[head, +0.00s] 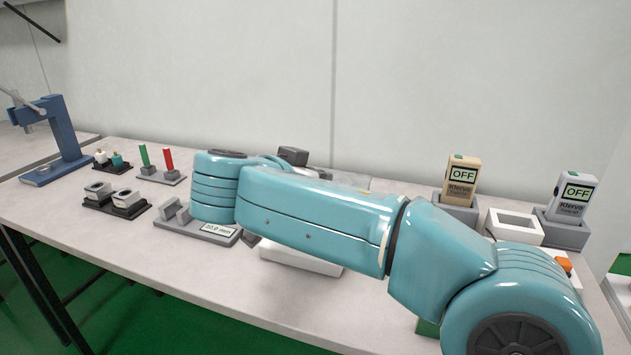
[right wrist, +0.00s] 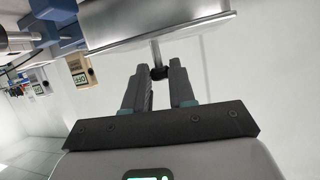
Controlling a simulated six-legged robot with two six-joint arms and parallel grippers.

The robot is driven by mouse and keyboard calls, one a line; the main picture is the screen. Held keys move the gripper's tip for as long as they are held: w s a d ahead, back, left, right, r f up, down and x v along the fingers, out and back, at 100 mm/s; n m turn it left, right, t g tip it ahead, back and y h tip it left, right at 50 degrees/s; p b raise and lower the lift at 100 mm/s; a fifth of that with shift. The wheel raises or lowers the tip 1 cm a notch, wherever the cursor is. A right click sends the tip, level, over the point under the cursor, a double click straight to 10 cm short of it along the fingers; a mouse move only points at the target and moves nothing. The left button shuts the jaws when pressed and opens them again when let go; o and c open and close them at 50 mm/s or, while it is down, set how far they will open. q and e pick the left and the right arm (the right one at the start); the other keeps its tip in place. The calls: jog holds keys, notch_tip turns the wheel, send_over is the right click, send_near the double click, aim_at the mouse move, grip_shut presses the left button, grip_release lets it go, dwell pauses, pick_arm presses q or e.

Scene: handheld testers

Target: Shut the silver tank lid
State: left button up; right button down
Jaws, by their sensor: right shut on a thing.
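In the right wrist view my right gripper (right wrist: 158,78) has its two fingers closed around a small black knob (right wrist: 159,72) on a thin metal rod. The rod runs up to the silver tank lid (right wrist: 155,42), a shiny metal body across the top of that view. How far the lid stands open cannot be told. In the head view my teal right arm covers the middle of the table, hiding the right gripper and most of the tank. My left gripper is not in view.
A beige tester (head: 461,178) and a white tester (head: 573,197), both reading OFF, stand in grey holders at the right. A gauge reading 10.0 mm (head: 219,230) lies left of my arm. A blue press (head: 62,130) stands far left.

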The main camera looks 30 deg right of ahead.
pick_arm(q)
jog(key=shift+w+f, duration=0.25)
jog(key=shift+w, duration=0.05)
pick_arm(e)
jog(key=shift+a+f, duration=0.1)
jog(key=shift+f, duration=0.5)
jog(key=c, duration=1)
grip_release()
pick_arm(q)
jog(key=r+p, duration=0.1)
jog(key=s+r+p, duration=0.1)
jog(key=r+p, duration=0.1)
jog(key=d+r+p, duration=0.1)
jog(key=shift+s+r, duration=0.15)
pick_arm(e)
jog(key=shift+o, duration=0.2)
jog(key=v, duration=1.6)
jog(key=shift+s+r, duration=0.2)
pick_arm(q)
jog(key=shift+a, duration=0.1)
pick_arm(e)
jog(key=shift+a, duration=0.1)
